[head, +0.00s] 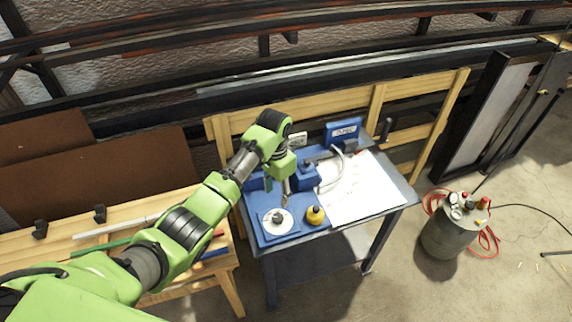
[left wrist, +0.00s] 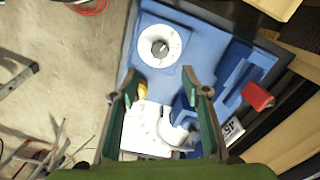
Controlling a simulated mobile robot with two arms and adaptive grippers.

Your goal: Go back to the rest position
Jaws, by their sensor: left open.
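My left gripper (head: 286,188) hangs from my green arm above the left part of the small work table (head: 408,190). In the left wrist view its two fingers (left wrist: 163,90) stand wide apart with nothing between them. Below it are a blue plate with a white round dial (head: 277,222) and a yellow-capped item (head: 315,215). The dial also shows in the left wrist view (left wrist: 160,46). My right gripper is in neither view.
A white sheet (head: 365,190) covers the table's right part. Blue blocks (head: 305,177) and a blue sign (head: 343,131) stand behind. A wooden bench (head: 60,240) with strips lies under my arm. A grey tank (head: 450,234) with a red hose stands right on open floor.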

